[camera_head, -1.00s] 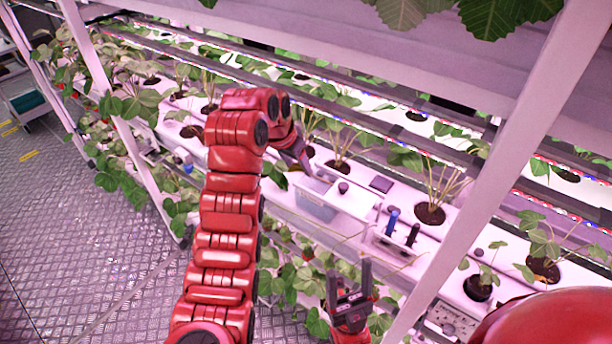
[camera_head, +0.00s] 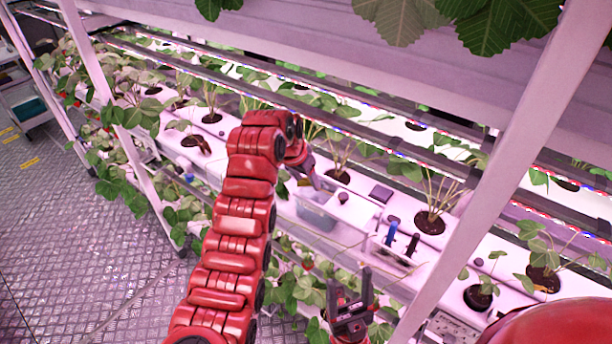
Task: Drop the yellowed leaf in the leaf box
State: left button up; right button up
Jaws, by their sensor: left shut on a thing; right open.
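The leaf box (camera_head: 316,214) is a small translucent bin on the front of the white rack shelf, near the middle of the view. My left gripper (camera_head: 316,183) points down just above the box's back edge.
A white panel with a dark knob (camera_head: 343,198) is right of the box. Beyond it, a small holder carries a blue tool (camera_head: 391,233) and a dark tool (camera_head: 412,243). Potted plants (camera_head: 430,222) line the shelf. A slanted rack post (camera_head: 470,190) stands at right.

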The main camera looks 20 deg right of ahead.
pick_arm(q)
jog(key=shift+f+b, duration=0.6)
jog(key=shift+b, duration=0.05)
jog(key=o, duration=1.3)
jog(key=shift+c, duration=0.2)
